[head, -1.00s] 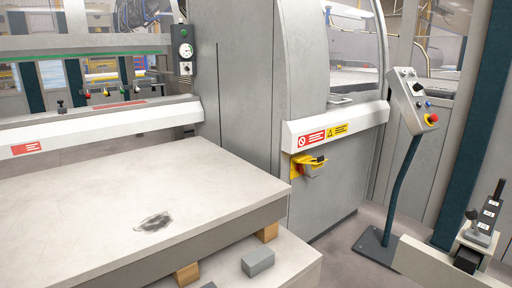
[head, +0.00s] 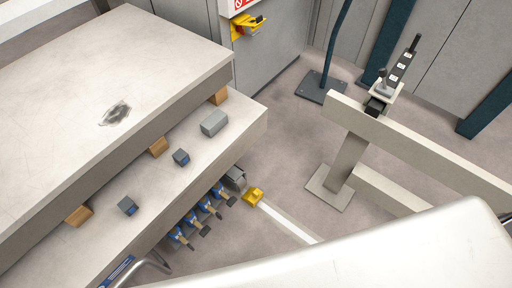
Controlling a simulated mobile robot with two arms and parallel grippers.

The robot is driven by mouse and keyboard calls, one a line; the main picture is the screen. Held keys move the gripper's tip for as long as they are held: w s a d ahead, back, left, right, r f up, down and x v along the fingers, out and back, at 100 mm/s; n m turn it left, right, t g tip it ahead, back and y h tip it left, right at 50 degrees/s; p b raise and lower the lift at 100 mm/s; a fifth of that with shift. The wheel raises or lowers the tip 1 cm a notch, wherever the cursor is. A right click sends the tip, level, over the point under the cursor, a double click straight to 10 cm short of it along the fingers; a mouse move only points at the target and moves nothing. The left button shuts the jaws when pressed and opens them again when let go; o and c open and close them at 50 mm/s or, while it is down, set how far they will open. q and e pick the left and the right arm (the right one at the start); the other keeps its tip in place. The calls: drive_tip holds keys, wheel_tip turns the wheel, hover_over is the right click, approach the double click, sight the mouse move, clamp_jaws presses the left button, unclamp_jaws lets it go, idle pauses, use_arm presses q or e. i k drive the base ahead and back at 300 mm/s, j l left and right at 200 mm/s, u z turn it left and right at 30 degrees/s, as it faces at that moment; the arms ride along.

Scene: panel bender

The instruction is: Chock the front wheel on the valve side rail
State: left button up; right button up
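Neither of my grippers is in view. A black lever unit with white labels (head: 399,70), perhaps the valve, stands on a pale beam at right.
A thick plate (head: 110,60) lies on wooden blocks on the low platform (head: 190,195), with small grey blocks (head: 214,123) beside it. Several blue-and-black parts (head: 197,215) hang along its edge. A pale beam (head: 430,145) on a post stands at right. Floor between is clear.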

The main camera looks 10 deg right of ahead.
sight(252, 196)
drive_tip(key=i+l, duration=0.2)
drive_tip(key=l, duration=0.2)
drive_tip(key=i+l, duration=0.2)
drive_tip(key=l, duration=0.15)
drive_tip(key=i+l, duration=0.15)
drive_tip(key=l, duration=0.25)
drive_tip(key=i+l+u, duration=0.1)
drive_tip(key=l, duration=0.25)
drive_tip(key=i+l+u, duration=0.15)
drive_tip(key=u, duration=0.95)
